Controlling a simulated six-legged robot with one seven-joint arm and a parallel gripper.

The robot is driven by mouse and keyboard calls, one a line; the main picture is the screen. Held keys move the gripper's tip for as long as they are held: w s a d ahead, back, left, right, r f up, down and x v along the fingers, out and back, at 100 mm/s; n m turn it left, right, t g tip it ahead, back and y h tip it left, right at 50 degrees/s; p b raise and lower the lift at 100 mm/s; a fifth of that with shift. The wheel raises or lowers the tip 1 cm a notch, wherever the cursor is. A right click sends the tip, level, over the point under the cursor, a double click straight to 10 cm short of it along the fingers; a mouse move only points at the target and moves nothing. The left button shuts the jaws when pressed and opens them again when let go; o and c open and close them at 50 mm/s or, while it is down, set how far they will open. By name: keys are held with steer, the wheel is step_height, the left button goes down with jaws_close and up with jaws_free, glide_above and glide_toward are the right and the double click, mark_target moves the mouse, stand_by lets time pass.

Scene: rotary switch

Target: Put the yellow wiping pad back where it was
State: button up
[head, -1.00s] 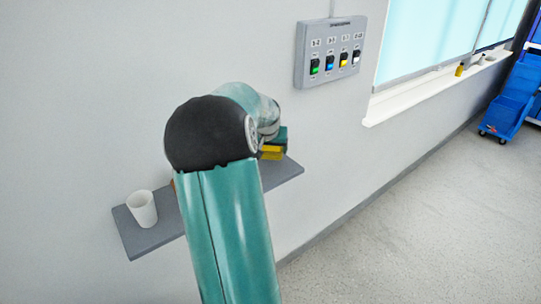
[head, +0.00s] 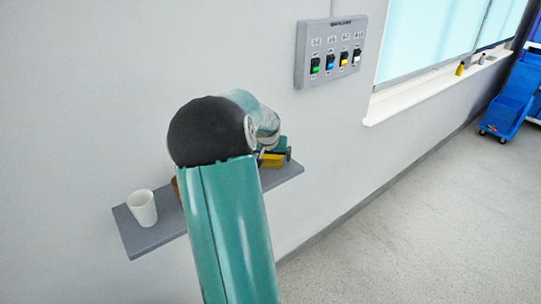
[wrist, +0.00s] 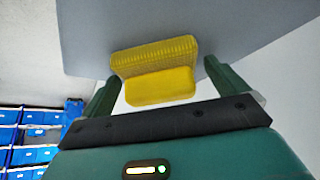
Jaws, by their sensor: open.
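The yellow wiping pad (wrist: 158,72) lies between the two green fingers of my gripper (wrist: 161,74) in the wrist view, with a ribbed part and a smoother part facing the camera. The fingers are open, with a gap showing on each side of the pad. In the head view the pad (head: 272,160) shows at the right end of the grey wall shelf (head: 284,174), partly behind my arm. My gripper (head: 281,150) is around it there. I cannot tell whether the pad rests fully on the shelf.
A white cup (head: 142,208) stands on the shelf's left end. A brown thing (head: 175,187) is mostly hidden behind my arm. A switch panel (head: 330,52) with several coloured switches is on the wall above. Blue bins (head: 508,112) stand far right; the floor between is clear.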

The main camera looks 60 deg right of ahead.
steer(key=v, duration=1.2)
steer(key=shift+r, duration=0.15)
steer(key=w+a+r+n+t+y, duration=0.25)
steer(key=w+a, duration=0.25)
steer(key=a, duration=0.9)
steer(key=w+a+r+n+t+y, duration=0.1)
steer(key=w+a+n, duration=0.35)
steer(key=a, duration=0.95)
steer(key=s+a+f+n+y, duration=0.1)
steer(key=s+a+n, duration=0.2)
steer(key=a, duration=0.9)
steer(key=s+a+f+n+y, duration=0.1)
steer(key=s+a+n, duration=0.3)
steer(key=a, duration=0.8)
steer(key=shift+s+a+f, duration=0.2)
steer(key=shift+s, duration=0.5)
